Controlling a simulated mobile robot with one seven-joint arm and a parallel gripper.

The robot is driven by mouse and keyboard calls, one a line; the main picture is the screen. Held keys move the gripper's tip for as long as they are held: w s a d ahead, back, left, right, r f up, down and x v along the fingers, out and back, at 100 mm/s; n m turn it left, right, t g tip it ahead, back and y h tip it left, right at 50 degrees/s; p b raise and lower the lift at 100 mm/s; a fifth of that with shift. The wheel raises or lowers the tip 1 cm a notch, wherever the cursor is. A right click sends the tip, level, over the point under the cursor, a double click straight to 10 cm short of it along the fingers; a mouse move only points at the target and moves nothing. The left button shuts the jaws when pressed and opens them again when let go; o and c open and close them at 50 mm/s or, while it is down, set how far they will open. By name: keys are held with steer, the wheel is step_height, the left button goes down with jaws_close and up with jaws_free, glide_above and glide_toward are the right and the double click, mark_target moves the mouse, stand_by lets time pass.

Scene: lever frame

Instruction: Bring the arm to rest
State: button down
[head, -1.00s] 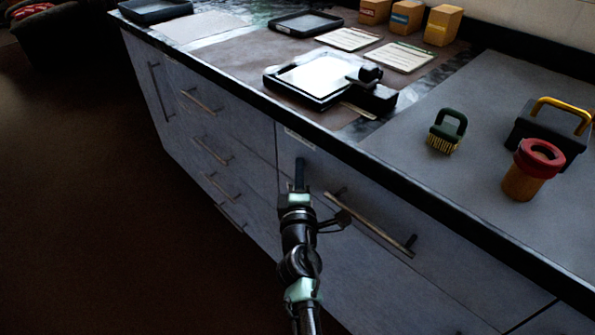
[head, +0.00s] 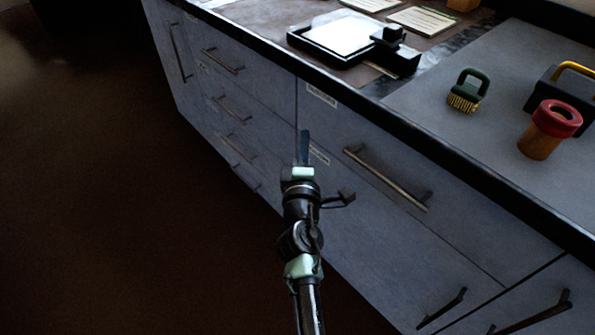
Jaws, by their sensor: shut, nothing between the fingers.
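My gripper (head: 304,148) is at the end of my dark arm, low in the middle of the head view. Its narrow fingers point up in the picture and are shut with nothing between them. It is in front of the grey drawer fronts, left of a long bar handle (head: 387,178), and looks apart from it. The distance to the drawer front is hard to tell.
The grey cabinet (head: 245,105) has several bar handles. On its counter are a black frame with a white sheet (head: 343,36), a green-handled brush (head: 467,90) and a red-topped jar (head: 549,128). Dark floor (head: 100,200) lies open at left.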

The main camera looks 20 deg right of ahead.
steer(key=v, duration=0.8)
steer(key=a+r+m+t, duration=0.3)
steer(key=r+m, duration=0.2)
steer(key=r, duration=1.1)
steer(key=a+r+m+t, duration=0.25)
steer(key=r+m, duration=0.25)
steer(key=r, duration=1.1)
steer(key=s+a+r+m+t+y, duration=0.1)
steer(key=s+a+r+t+y, duration=0.1)
steer(key=s+a+r, duration=0.3)
steer(key=s+a+r+m+t+y, duration=0.1)
steer(key=s+a+r+t+y, duration=0.15)
steer(key=r, duration=0.45)
steer(key=s+a+r+m+t+y, duration=0.1)
steer(key=s+a+r+y, duration=0.2)
steer(key=s+r, duration=0.3)
step_height(320, 180, up, 26)
steer(key=p, duration=2.6)
steer(key=shift+w+a, duration=0.35)
steer(key=shift+w, duration=0.15)
steer(key=shift+d+r, duration=0.1)
steer(key=shift+d, duration=0.05)
